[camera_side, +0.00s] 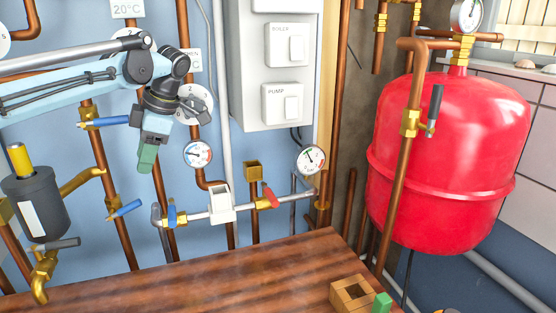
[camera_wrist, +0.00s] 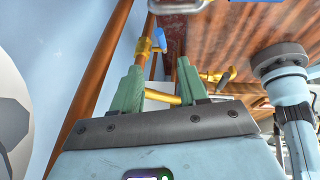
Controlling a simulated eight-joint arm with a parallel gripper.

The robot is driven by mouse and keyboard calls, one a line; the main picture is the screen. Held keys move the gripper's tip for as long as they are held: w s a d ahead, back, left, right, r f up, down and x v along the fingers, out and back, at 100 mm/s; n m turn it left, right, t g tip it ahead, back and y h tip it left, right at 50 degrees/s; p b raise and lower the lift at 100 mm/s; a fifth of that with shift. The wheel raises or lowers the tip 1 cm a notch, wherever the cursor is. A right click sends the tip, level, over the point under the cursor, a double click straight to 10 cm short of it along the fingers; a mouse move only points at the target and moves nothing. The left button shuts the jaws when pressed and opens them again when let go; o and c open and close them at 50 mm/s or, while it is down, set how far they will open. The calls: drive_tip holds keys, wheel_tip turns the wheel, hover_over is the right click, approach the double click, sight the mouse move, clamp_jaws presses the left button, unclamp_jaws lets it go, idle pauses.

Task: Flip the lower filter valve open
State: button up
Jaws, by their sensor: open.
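Two brass valves with blue handles sit on the copper pipe beside the grey filter canister (camera_side: 37,205). The lower valve (camera_side: 113,213) has its blue handle (camera_side: 128,208) sticking out to the right, across the pipe. The upper blue handle (camera_side: 115,121) also sticks out across the pipe. My gripper (camera_side: 147,160) points down, above and to the right of the lower valve, apart from it. In the wrist view my gripper (camera_wrist: 160,80) is open and empty. A blue handle (camera_wrist: 158,40) on a brass valve, seemingly the lower one, shows beyond the green fingertips.
A brass branch (camera_side: 82,181) joins the filter to the pipe. A grey-handled valve (camera_side: 60,244) sits below the filter. A horizontal pipe with blue (camera_side: 172,215) and red (camera_side: 270,196) handles runs to the right. A wooden worktop (camera_side: 200,285) lies below.

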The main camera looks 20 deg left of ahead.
drive_tip(key=s+d+r+m+t+h, duration=0.1)
drive_tip(key=d+m+t+h, duration=0.1)
drive_tip(key=d+m, duration=0.9)
drive_tip(key=s+d+r+m+t+h, duration=0.1)
drive_tip(key=d+r+m+t+h, duration=0.1)
drive_tip(key=d+m, duration=0.9)
drive_tip(key=shift+d+r+m+t+h, duration=0.2)
drive_tip(key=shift+m+t+h, duration=0.65)
drive_tip(key=shift+m, duration=1.35)
drive_tip(key=shift+t+y, duration=0.25)
drive_tip(key=m+g+y, duration=0.5)
drive_tip(key=m+y, duration=0.2)
drive_tip(key=y, duration=0.1)
approach(137, 201)
drive_tip(key=x, duration=1.1)
drive_tip(key=shift+f, duration=0.15)
drive_tip(key=shift+c, duration=0.2)
